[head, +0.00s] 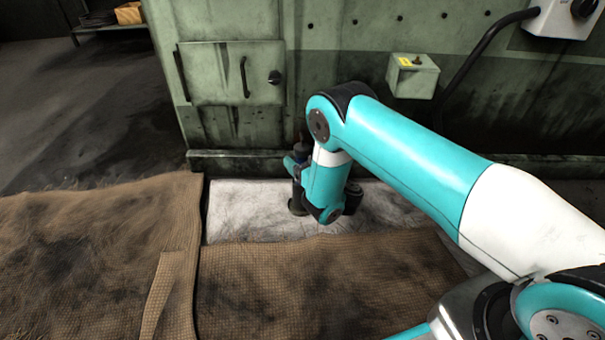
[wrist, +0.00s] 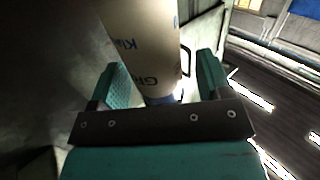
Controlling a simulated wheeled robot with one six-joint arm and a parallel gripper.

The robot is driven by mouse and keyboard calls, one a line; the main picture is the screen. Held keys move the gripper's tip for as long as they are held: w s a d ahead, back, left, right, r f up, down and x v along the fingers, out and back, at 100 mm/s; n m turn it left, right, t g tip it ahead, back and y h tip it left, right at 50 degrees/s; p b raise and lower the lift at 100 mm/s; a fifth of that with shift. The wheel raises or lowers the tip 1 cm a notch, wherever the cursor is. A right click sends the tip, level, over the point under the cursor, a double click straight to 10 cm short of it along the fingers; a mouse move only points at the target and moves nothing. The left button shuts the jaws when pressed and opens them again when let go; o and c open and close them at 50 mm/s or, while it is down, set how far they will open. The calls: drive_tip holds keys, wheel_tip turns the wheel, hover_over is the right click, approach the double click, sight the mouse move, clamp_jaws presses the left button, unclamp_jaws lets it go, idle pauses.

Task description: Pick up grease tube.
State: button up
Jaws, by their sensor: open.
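The grease tube (wrist: 143,45) shows large in the wrist view, a cream cylinder with dark, partly cut-off lettering and a blue band at its lower end. My gripper (wrist: 160,70) is open, with one teal finger on each side of the tube. A gap shows between the tube and the right finger; I cannot tell whether either finger touches it. In the head view my gripper (head: 297,166) is low, by a dark upright object with a blue part (head: 301,153), which looks like the tube. My arm hides much of it there.
A pale, stained floor plate (head: 245,210) lies under my gripper. Brown cloth mats (head: 90,250) cover the floor in front. A green machine wall (head: 335,90) stands close behind, with a small door (head: 215,75) and a switch box (head: 413,75). Open floor lies at left.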

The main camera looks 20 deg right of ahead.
drive_tip(key=shift+c, duration=0.2)
clamp_jaws()
drive_tip(key=shift+r, duration=0.1)
wheel_tip(320, 180, up, 20)
drive_tip(key=p, duration=1.4)
drive_tip(key=shift+p, duration=0.4)
drive_tip(key=c, duration=0.8)
unclamp_jaws()
clamp_jaws()
